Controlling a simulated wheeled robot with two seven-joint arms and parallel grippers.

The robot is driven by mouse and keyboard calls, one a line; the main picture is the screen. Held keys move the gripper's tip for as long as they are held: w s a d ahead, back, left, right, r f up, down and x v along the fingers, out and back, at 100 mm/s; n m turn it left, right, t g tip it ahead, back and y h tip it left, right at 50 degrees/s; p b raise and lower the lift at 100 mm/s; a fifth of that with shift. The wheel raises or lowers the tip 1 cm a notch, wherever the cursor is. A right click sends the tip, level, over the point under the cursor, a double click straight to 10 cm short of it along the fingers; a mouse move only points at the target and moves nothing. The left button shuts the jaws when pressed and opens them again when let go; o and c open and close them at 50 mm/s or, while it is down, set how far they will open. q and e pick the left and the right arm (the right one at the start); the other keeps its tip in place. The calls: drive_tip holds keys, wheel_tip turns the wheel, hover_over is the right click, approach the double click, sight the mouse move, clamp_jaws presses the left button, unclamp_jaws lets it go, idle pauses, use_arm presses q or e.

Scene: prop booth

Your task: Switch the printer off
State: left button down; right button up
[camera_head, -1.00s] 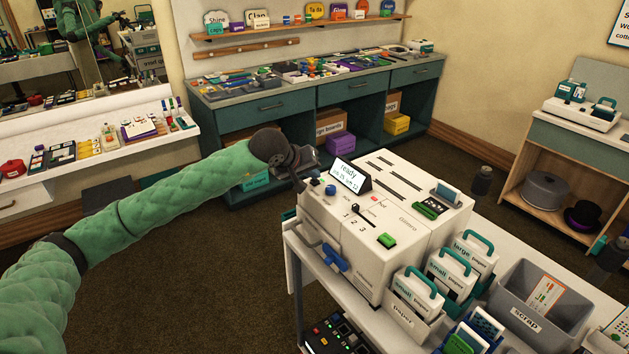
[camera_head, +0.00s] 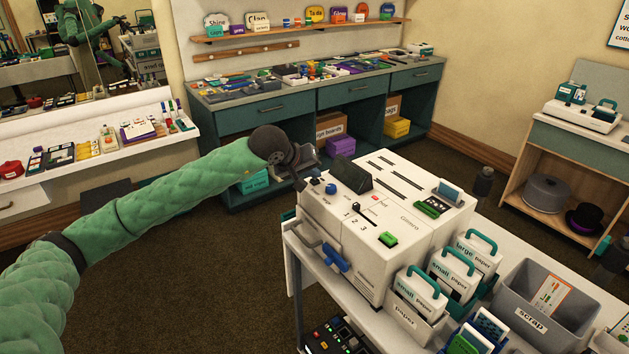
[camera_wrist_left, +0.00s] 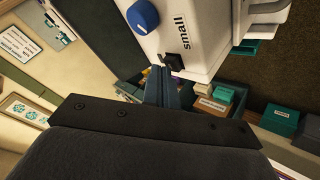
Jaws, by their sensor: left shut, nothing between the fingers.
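The white printer (camera_head: 385,262) stands on a white table. Its tilted display (camera_head: 352,178) is dark. On its top are a blue knob (camera_head: 331,188), a small lever beside the numbers 1, 2, 3 and a green button (camera_head: 388,239). My left gripper (camera_head: 299,183) is at the printer's back left top edge. In the left wrist view its fingers (camera_wrist_left: 160,86) are together and empty, close to a small black switch (camera_wrist_left: 176,58) by the label "small". The blue knob (camera_wrist_left: 143,15) shows there too. I cannot tell whether the fingers touch the switch. My right gripper is not in view.
Paper cassettes with teal handles (camera_head: 420,290) and a grey scrap bin (camera_head: 560,310) stand in front and right of the printer. A teal-fronted workbench (camera_head: 320,85) is behind it. The floor (camera_head: 200,275) left of the printer is open.

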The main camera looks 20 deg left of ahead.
use_arm(q)
drive_tip(key=shift+r, duration=3.1)
